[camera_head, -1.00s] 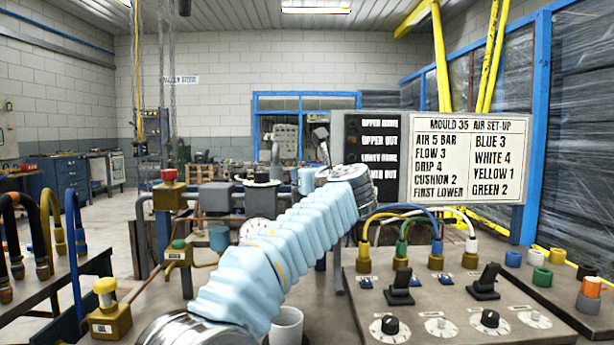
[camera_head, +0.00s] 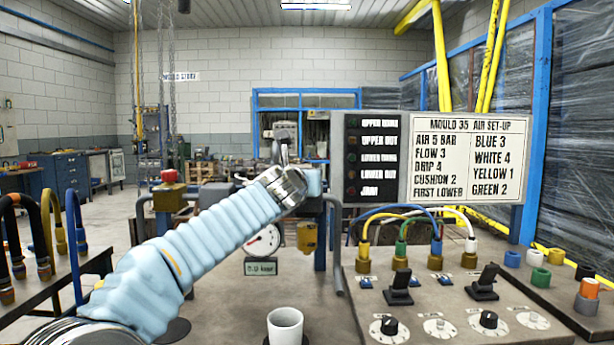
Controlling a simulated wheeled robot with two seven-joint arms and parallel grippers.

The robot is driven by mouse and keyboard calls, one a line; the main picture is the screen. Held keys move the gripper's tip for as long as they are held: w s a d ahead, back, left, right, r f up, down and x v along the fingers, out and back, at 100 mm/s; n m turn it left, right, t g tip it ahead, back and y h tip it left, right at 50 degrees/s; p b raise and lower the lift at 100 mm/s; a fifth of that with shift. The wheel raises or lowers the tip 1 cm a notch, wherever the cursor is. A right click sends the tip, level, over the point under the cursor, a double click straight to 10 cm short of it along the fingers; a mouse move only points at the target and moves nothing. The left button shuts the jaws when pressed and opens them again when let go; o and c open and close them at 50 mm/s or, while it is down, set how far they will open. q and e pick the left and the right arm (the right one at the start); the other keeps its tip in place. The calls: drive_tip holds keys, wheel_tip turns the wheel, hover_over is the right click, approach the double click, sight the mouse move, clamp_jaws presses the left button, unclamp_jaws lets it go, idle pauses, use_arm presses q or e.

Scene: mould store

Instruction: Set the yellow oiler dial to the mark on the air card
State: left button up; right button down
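My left arm, in a pale blue sleeve, reaches in from the lower left. Its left gripper (camera_head: 282,165) is at the far end, in front of the pipework at the back of the bench; its fingers are small and unclear, and I see nothing held in them. My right gripper is out of view. The air card (camera_head: 470,160) reads AIR 5 BAR, FLOW 3, DRIP 4, CUSHION 2, FIRST LOWER, BLUE 3, WHITE 4, YELLOW 1, GREEN 2. A yellow block (camera_head: 307,236) hangs below the pipe, right of the gauge. I cannot make out a yellow oiler dial; my arm covers part of the pipework.
A round gauge (camera_head: 262,240) has a small readout below it. A white cup (camera_head: 285,326) stands at the front. On the right, a grey panel (camera_head: 460,300) carries coloured hoses, levers and dials. A red-topped block (camera_head: 168,190) is at the left. Dark hoses stand far left.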

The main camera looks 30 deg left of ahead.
use_arm(q)
drive_tip(key=shift+h, duration=0.3)
drive_tip(key=o, duration=0.9)
drive_tip(key=shift+s+d+b, duration=0.15)
drive_tip(key=shift+s+b, duration=0.15)
drive_tip(key=shift+s, duration=0.2)
drive_tip(key=b+v, duration=0.2)
drive_tip(key=v, duration=1)
drive_tip(key=shift+s+d+b, duration=0.2)
drive_tip(key=shift+s+b, duration=0.2)
drive_tip(key=shift+o, duration=0.2)
